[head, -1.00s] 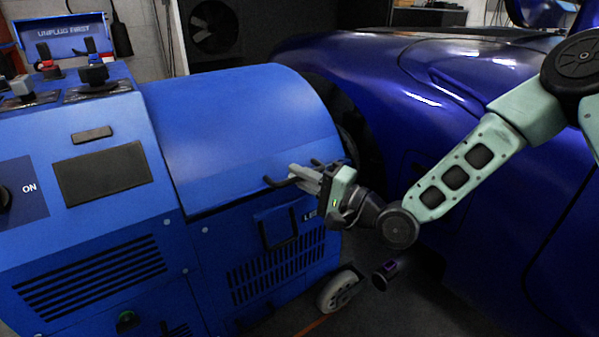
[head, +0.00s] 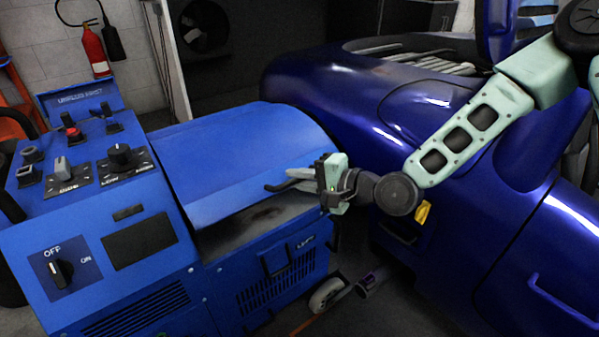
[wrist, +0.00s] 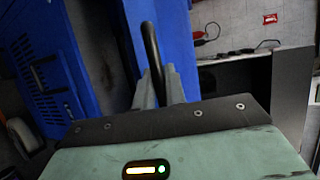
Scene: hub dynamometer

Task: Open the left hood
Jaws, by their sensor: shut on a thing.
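The blue curved hood (head: 225,155) is on the blue dynamometer cabinet (head: 225,285) in the head view. Its front edge is raised a little, and a dark gap (head: 255,220) shows beneath it. My gripper (head: 288,180) is at the hood's right front edge, shut on the black bar handle (head: 272,188). In the wrist view the handle (wrist: 150,45) runs between the two grey fingers of my gripper (wrist: 158,78). Part of the handle is hidden by the fingers.
A control panel (head: 90,165) with knobs and switches is at the left. A dark blue car (head: 370,110) stands close behind and to the right of my arm. A caster wheel (head: 328,294) is under the cabinet. A red extinguisher (head: 95,50) hangs on the back wall.

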